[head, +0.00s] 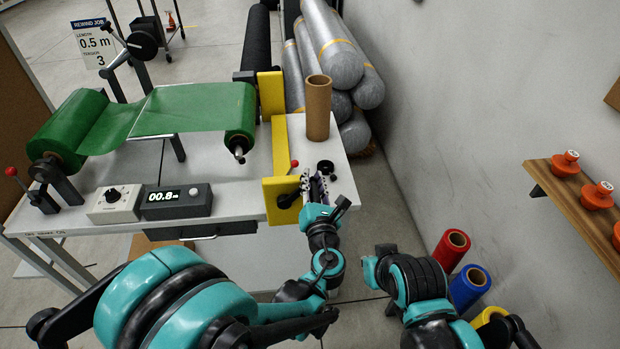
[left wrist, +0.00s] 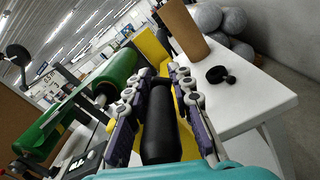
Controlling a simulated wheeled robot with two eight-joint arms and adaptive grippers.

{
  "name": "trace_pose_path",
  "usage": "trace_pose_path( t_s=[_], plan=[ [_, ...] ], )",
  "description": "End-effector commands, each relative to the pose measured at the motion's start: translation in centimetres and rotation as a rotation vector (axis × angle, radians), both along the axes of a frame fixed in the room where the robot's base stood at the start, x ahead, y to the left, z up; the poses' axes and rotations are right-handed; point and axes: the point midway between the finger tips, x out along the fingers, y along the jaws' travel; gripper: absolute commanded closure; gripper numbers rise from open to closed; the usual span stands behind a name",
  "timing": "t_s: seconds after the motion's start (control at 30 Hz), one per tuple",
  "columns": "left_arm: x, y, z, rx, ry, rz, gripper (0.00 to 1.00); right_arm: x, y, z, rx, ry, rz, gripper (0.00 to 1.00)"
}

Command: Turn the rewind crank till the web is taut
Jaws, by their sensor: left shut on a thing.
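The green web (head: 190,108) runs from a large roll (head: 70,125) at the left to a roll (head: 238,112) beside the yellow frame. It dips in a fold near the left roll and lies flatter toward the right. My left gripper (head: 314,188) is at the front of the yellow frame (head: 280,160), shut on the black crank handle (left wrist: 160,125), which lies between its fingers in the left wrist view. The crank's hub is mostly hidden. The counter (head: 177,200) reads 00.8 m. My right arm shows at the lower right, but its gripper is not visible.
A cardboard core (head: 318,108) stands on the white table (head: 342,185), near a small black knob (head: 325,166). A dial box (head: 114,203) sits left of the counter. A sign (head: 94,42) reads 0.5 m, tension 3. Red (head: 451,250) and blue (head: 469,287) rolls stand by the wall.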

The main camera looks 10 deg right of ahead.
Motion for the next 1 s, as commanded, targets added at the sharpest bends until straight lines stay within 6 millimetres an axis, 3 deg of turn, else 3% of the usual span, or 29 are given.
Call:
trace_pose_path(
  t_s=[0.37,0.4,0.43,0.47,0.77,1.0],
  plan=[
    [-0.1,0.1,-0.3,-0.011,0.005,0.001,1.0,0.0,0.0,-0.1,0.0,0.0,0.0,1.0],
    [-0.1,0.1,-0.3,-0.01,0.005,0.001,0.68,0.0,0.0,-0.1,0.0,0.0,0.0,1.0],
    [-0.1,0.1,-0.3,-0.01,0.005,0.001,0.6,0.0,0.0,-0.1,0.0,0.0,0.0,1.0],
    [-0.1,0.1,-0.2,-0.009,0.005,0.002,0.58,0.0,0.0,-0.1,0.0,0.0,0.0,1.0],
    [-0.2,0.1,-0.1,-0.005,0.003,0.001,0.58,0.0,0.0,0.0,0.0,0.0,0.0,1.0],
    [-3.7,0.0,-0.1,-0.005,0.002,-0.002,0.58,0.0,0.0,0.0,0.0,0.0,0.0,1.0]
  ],
)
